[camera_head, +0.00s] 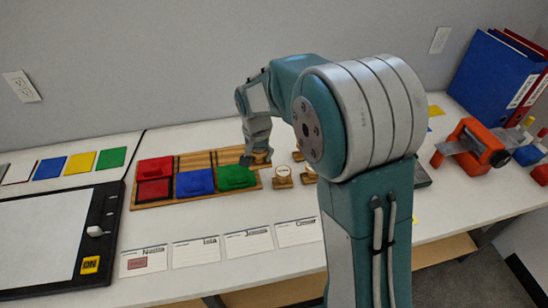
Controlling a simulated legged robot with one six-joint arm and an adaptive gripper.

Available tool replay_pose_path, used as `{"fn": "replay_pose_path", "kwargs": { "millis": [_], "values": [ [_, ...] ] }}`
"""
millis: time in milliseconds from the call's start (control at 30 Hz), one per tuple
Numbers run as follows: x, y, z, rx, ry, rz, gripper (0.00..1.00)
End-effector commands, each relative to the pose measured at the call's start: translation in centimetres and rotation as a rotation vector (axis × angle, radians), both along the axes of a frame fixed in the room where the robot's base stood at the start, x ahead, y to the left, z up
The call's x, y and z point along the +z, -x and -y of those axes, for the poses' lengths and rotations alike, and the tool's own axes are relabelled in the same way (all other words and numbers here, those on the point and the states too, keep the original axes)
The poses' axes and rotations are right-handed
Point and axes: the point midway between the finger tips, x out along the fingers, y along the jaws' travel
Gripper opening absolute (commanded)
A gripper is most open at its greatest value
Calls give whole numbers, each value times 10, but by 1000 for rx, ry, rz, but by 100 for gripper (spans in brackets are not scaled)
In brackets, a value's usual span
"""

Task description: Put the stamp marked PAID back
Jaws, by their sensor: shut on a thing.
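My gripper (255,158) is at the far right end of the wooden tray (155,206), near the tabletop. It is shut on a small wooden stamp (265,157), largely hidden by the fingers; I cannot read any marking on it. Another stamp with a round pale top (282,176) stands in front, just right of the tray. More stamps stand beside it, partly hidden by my arm. The tray holds red pads (154,171), a blue pad (195,182) and a green pad (237,177); its back part shows bare wooden slots.
Several name cards (196,251) lie in front of the tray; the leftmost (144,260) bears a red mark. A black-framed white board (45,240) lies at left. An orange dispenser (472,146) and blue binder (493,72) stand at right. The wall is close behind.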

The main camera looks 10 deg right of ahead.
Motion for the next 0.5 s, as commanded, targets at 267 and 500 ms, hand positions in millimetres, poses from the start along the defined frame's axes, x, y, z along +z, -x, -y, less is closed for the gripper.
{"fn": "replay_pose_path", "kwargs": {
  "millis": [267, 500],
  "values": [
    [-27, -49, 30, -4, 1, -2, 8],
    [-59, -86, 52, -2, 1, -5, 8]
  ]
}}
